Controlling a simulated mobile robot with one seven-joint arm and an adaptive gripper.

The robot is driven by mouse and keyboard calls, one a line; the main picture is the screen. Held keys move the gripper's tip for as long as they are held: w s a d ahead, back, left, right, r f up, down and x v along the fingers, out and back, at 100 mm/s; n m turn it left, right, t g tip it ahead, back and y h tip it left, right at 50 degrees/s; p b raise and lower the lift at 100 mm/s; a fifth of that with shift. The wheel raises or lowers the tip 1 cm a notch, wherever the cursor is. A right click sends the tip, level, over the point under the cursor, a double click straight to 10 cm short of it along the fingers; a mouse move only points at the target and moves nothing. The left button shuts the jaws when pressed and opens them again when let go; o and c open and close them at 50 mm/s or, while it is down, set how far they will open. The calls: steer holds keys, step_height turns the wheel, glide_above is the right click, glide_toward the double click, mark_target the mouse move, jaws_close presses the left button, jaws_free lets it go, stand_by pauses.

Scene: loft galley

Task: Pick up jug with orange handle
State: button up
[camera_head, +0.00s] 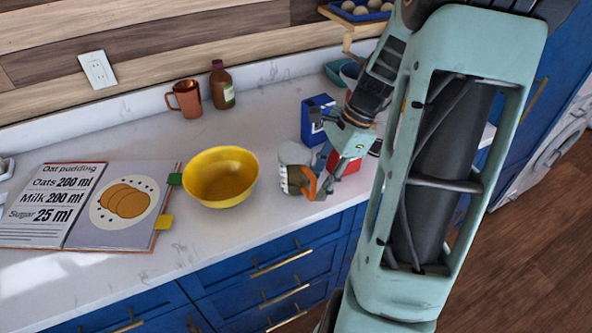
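A small jug (294,153) with a pale round top stands on the white counter, right of the yellow bowl. Its orange handle (309,184) faces my gripper (328,183). A brown patch shows low on the jug's front. My gripper is low over the counter, at the handle or right beside it. Its fingers are small and partly overlap the handle, so I cannot tell whether they are apart or closed on it. The jug appears upright on the counter. My arm hides the counter to its right.
A yellow bowl (220,177) and an open recipe book (90,207) lie to the left. A copper mug (186,99) and a brown bottle (222,85) stand behind. A blue box (316,118) stands close behind my gripper. The counter's front edge (275,228) is near.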

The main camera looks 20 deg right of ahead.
steer(key=shift+x, duration=1.3)
jaws_close()
